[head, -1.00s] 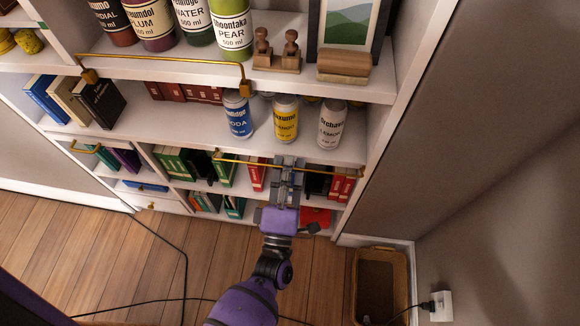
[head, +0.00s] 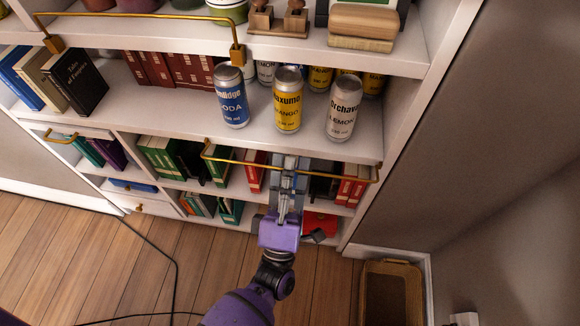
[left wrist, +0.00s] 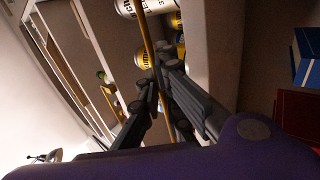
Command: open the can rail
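The can rail (head: 235,161) is a thin brass bar with bent ends, running along the front edge of the shelf that holds the cans. On that shelf stand a blue soda can (head: 231,97), a yellow mango can (head: 288,100) and a grey lemon can (head: 343,108), with more cans partly hidden behind. My right gripper is in neither view.
Another brass rail (head: 135,15) crosses the shelf above. Books (head: 162,157) fill the compartments below the can shelf. A side wall (head: 470,140) stands close on the right, with a brown bin (head: 392,290) on the floor. A black cable (head: 177,275) crosses the open wooden floor.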

